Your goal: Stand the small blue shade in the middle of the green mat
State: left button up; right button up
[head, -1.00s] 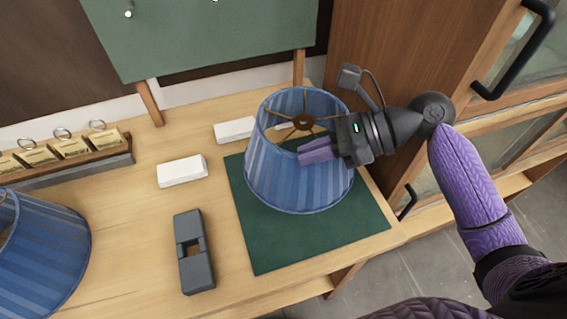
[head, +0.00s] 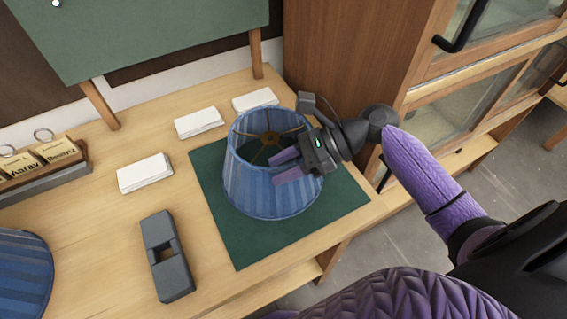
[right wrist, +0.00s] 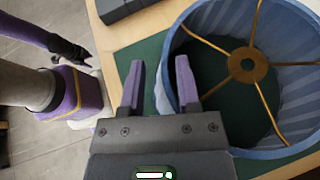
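The small blue shade (head: 268,190) stands upright, wide end down, at about the middle of the green mat (head: 240,250). Its brass ring and spokes show inside the open top in the right wrist view, where the shade (right wrist: 290,130) is at the right. My right gripper (head: 287,163) is at the shade's right upper side. Its fingers (right wrist: 160,75) are apart, with the shade's rim between them in the right wrist view; no grip shows. My left gripper (right wrist: 84,54) seems to be the small dark one at the upper left of that view, too small to read.
A larger blue shade (head: 22,275) is cut off at the left. A dark grey block (head: 167,255) with a slot and several white boxes (head: 145,172) lie left of and behind the mat. A tag rack (head: 45,175) is farther left. A wooden cabinet (head: 350,60) stands behind right.

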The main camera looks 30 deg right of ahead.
jog(key=p+v, duration=0.2)
jog(key=v, duration=1)
